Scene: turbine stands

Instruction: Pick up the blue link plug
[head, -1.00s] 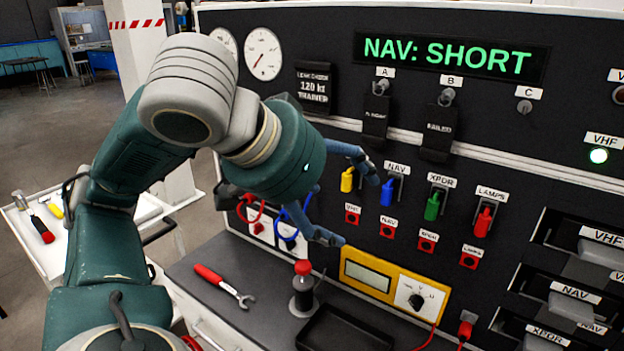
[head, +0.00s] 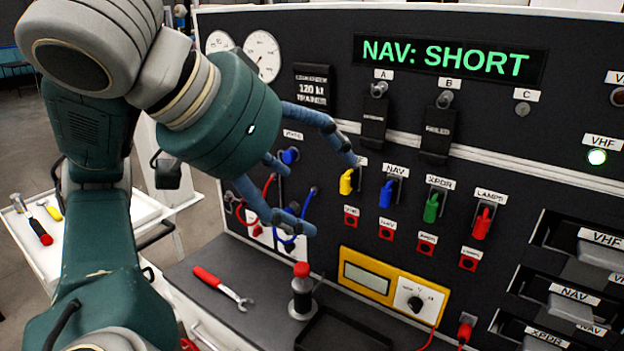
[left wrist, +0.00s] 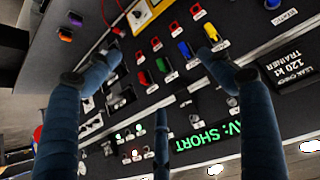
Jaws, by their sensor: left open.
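The blue link plug (head: 386,193) hangs on the black panel under the NAV label, between a yellow plug (head: 346,181) and a green plug (head: 431,207). It also shows in the left wrist view (left wrist: 185,48), between the fingers' sides. My left gripper (head: 332,195) is open and empty, left of the blue plug and apart from it. Its upper fingertip is close to the yellow plug in the head view; I cannot tell whether they touch. In the left wrist view my left gripper (left wrist: 158,58) has its fingers spread wide. My right gripper is not in view.
A red plug (head: 482,222) hangs right of the green one. Looped red and blue cables (head: 303,215) are behind the lower finger.

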